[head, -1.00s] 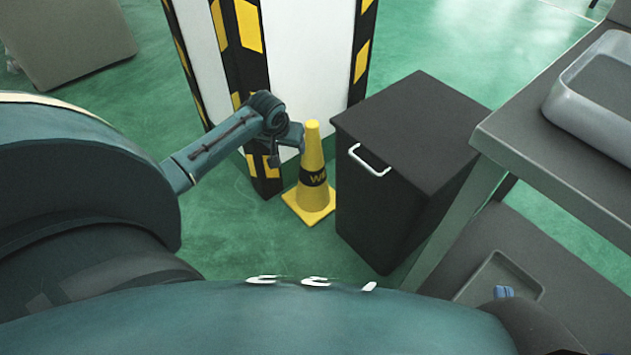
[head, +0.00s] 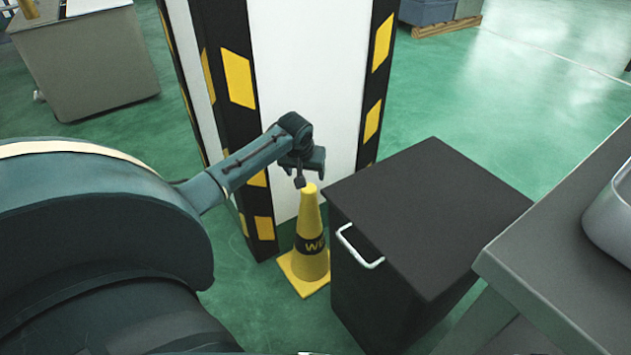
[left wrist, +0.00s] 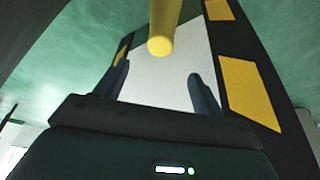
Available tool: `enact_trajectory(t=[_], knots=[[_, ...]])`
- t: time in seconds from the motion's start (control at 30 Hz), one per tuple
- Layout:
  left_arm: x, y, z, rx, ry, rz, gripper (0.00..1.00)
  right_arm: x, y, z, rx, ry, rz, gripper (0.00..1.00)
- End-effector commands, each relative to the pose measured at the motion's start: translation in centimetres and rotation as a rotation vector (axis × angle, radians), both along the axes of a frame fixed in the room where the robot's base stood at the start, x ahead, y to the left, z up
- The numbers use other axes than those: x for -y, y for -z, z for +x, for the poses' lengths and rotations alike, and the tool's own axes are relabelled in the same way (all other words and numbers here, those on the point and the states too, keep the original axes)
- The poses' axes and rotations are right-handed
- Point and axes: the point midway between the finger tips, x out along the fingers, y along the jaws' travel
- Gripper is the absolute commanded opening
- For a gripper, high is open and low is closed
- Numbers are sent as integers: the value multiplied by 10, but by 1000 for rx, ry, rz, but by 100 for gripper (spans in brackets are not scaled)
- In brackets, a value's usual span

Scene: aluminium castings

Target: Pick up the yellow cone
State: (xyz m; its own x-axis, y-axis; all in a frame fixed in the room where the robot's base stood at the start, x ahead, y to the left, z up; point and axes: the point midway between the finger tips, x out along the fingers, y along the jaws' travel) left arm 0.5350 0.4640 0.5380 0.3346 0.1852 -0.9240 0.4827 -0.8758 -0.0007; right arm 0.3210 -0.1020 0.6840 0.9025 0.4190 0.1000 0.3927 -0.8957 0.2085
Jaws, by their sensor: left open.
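The yellow cone (head: 311,240) stands upright on the green floor, with a black band and yellow letters around its middle and a square yellow base. My left gripper (head: 303,182) is at the cone's top, slightly above it in the head view. In the left wrist view the cone's rounded tip (left wrist: 161,44) shows beyond the two separated fingers of my left gripper (left wrist: 160,80), which is open with nothing between the fingers. My right gripper is in neither view.
A pillar (head: 305,95) with black and yellow striped edges stands close behind the cone. A dark box (head: 425,215) with a white handle stands just right of it. A grey table (head: 560,255) with a tray (head: 612,225) is at the right. Floor left of the cone is clear.

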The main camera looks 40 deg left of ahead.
Motion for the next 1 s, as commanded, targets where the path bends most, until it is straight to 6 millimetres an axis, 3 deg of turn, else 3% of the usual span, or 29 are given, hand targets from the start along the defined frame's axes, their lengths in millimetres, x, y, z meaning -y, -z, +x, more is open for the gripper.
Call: enact_trajectory(t=[0.03, 0.2, 0.47, 0.8, 1.0], knots=[[-2, 15, 4, -1, -2, -2, 69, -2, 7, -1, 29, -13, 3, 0], [-7, 46, 14, -1, -2, -1, 69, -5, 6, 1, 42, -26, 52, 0], [-11, 63, 22, 0, 0, -1, 69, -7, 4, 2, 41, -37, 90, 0], [-17, 106, 35, 1, -1, -1, 69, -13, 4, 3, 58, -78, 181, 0], [-18, 109, 37, 1, 0, 0, 69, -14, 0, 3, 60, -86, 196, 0]])
